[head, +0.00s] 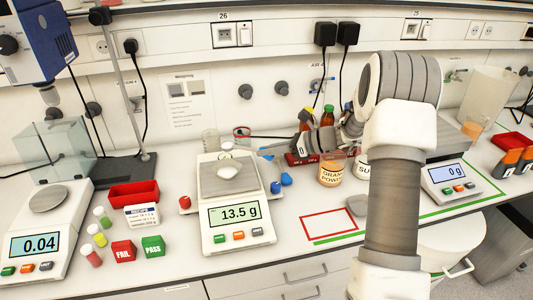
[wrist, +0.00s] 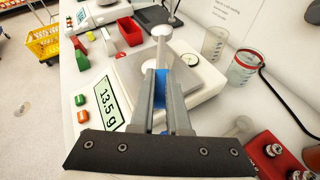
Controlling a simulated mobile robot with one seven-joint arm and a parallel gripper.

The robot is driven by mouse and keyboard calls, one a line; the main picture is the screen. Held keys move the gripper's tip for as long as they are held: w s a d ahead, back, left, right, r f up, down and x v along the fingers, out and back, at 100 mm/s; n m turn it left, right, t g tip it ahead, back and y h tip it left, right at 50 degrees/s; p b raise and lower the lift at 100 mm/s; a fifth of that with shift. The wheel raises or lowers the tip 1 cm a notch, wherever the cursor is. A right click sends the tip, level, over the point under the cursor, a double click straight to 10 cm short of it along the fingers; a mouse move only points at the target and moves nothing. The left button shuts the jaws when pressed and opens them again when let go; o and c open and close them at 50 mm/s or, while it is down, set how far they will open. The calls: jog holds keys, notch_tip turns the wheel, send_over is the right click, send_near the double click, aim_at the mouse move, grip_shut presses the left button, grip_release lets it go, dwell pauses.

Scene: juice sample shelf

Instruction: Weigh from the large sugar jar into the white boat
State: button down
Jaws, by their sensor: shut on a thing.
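My gripper (wrist: 165,85) is shut on a pale spoon (wrist: 161,50) and holds it over the middle scale, its round end pointing away from me. In the head view the gripper (head: 270,153) reaches in from the right, behind my arm. The white boat (head: 228,170) sits on the scale pan (head: 210,185); in the wrist view a small white round thing (wrist: 190,59) beside the spoon seems to be it. The middle scale display (head: 233,214) reads 13.5 g. A jar labelled "SU…" (head: 362,170) stands right of centre, partly hidden by my arm. The spoon's contents cannot be made out.
An orange powder jar (head: 331,172) stands left of the "SU…" jar. A grey disc (head: 356,205) lies by an empty red-outlined rectangle (head: 328,224). Red FAIL (head: 123,251) and green PASS (head: 153,246) blocks stand left of the scale. Glass beakers (wrist: 245,66) stand close behind it.

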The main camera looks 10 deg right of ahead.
jog(key=shift+f+n+t+b, duration=0.3)
jog(key=shift+f+n+b, duration=0.35)
jog(key=shift+b, duration=1.15)
jog(key=shift+s+f+h+b, duration=0.1)
jog(key=shift+h+b, duration=0.2)
jog(key=shift+b, duration=0.5)
jog(key=shift+n+t+b, duration=0.25)
jog(key=shift+t+b, duration=0.05)
jog(key=shift+r+n+b, duration=0.2)
jog(key=shift+n+b, duration=0.1)
jog(key=shift+b, duration=0.45)
jog(key=b, duration=0.1)
jog(key=n+t+b, duration=0.1)
jog(key=b, duration=0.1)
jog(key=shift+s+a+r+h, duration=0.1)
jog(key=shift+s+r+h, duration=0.05)
jog(key=shift+r+h, duration=0.2)
jog(key=shift+r, duration=0.15)
jog(key=shift+s+a+n+t+b, duration=0.1)
jog(key=shift+n+t+b, duration=0.4)
jog(key=shift+b, duration=1.15)
jog(key=shift+r, duration=0.25)
jog(key=shift+n+b, duration=0.4)
jog(key=shift+b, duration=0.55)
